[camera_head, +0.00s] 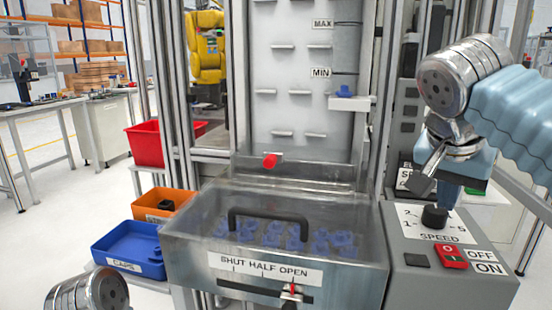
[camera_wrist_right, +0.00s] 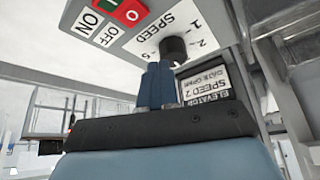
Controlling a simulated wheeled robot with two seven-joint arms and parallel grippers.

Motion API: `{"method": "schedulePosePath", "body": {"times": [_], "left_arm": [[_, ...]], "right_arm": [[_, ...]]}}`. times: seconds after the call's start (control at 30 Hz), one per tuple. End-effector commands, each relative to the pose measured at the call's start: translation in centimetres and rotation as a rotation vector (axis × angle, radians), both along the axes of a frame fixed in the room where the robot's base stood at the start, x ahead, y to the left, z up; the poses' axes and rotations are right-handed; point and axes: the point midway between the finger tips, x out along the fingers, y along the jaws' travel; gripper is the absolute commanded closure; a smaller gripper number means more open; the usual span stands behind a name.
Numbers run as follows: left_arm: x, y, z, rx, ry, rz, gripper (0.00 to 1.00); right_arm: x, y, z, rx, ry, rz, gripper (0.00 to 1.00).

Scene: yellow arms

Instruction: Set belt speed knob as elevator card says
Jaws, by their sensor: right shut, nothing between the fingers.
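The black belt speed knob (camera_head: 434,216) stands on the white SPEED dial plate (camera_head: 413,222) of the grey control box. The knob's pointer cannot be made out. The elevator card (camera_wrist_right: 205,90) shows upside down there and reads SPEED 2. My left gripper is out of view.
A red switch (camera_head: 450,256) with OFF and ON labels sits in front of the dial. A clear-lidded hopper (camera_head: 275,262) of blue parts stands to the left, with a SHUT HALF OPEN slider. Red, orange and blue bins (camera_head: 130,250) lie further left.

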Motion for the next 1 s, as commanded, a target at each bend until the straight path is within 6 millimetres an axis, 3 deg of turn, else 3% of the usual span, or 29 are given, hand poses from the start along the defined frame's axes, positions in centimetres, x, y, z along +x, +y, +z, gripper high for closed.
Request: {"method": "schedulePosePath", "body": {"times": [0.2,0.57,1.0], "left_arm": [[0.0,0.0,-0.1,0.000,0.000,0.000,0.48],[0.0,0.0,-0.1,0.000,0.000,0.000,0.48],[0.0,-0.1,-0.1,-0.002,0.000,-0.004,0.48]], "right_arm": [[0.0,0.0,1.9,0.000,-0.001,0.000,1.00],[0.0,-0.1,2.0,0.003,0.004,0.021,1.00],[0.8,0.2,2.8,0.003,0.002,0.493,1.00]]}}
